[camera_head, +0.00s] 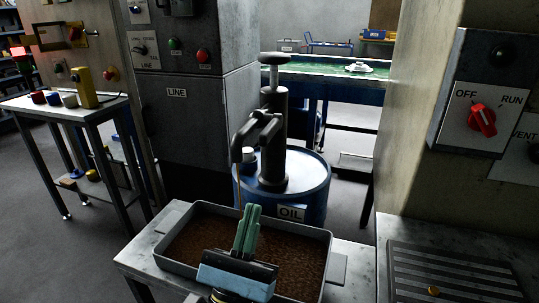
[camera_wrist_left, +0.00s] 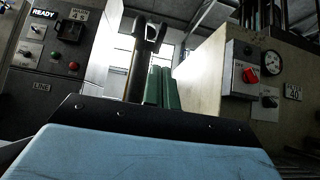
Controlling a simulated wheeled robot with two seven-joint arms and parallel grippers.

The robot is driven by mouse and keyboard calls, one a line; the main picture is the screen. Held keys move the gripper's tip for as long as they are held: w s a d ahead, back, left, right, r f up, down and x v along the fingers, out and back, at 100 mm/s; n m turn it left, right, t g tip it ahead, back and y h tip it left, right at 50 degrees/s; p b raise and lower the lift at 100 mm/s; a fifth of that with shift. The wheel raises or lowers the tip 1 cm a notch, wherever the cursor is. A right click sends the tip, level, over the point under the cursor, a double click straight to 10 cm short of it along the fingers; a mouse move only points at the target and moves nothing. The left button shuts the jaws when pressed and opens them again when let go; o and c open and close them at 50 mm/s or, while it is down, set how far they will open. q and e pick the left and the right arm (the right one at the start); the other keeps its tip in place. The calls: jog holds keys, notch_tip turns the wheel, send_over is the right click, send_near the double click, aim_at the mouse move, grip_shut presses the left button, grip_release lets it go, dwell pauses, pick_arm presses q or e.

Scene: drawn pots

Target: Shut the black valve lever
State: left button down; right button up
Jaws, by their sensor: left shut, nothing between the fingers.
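A dark hand pump (camera_head: 273,145) stands on the blue oil drum (camera_head: 308,200). Its spout (camera_head: 237,148) points down over the tray, and a thin brown stream runs from it. A black piece at the spout's top (camera_head: 264,122) looks like the valve lever; its exact setting is hard to tell. My left gripper (camera_head: 249,208) has green fingers, shut and empty, below and in front of the spout. In the left wrist view the shut fingers (camera_wrist_left: 162,68) point up beside the dark forked spout part (camera_wrist_left: 148,32), apparently apart from it. My right gripper is out of view.
A grey tray (camera_head: 329,262) with brown contents sits on a metal table (camera_head: 350,275) under the spout. A grey cabinet (camera_head: 190,115) stands behind on the left. A wall panel with a red OFF/RUN knob (camera_head: 482,120) and a slatted plate (camera_head: 450,272) are on the right.

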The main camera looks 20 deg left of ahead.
aim_at(271, 138)
pick_arm(q)
jog(key=shift+s, duration=0.15)
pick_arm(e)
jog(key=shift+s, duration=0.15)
pick_arm(q)
jog(key=shift+r, duration=0.1)
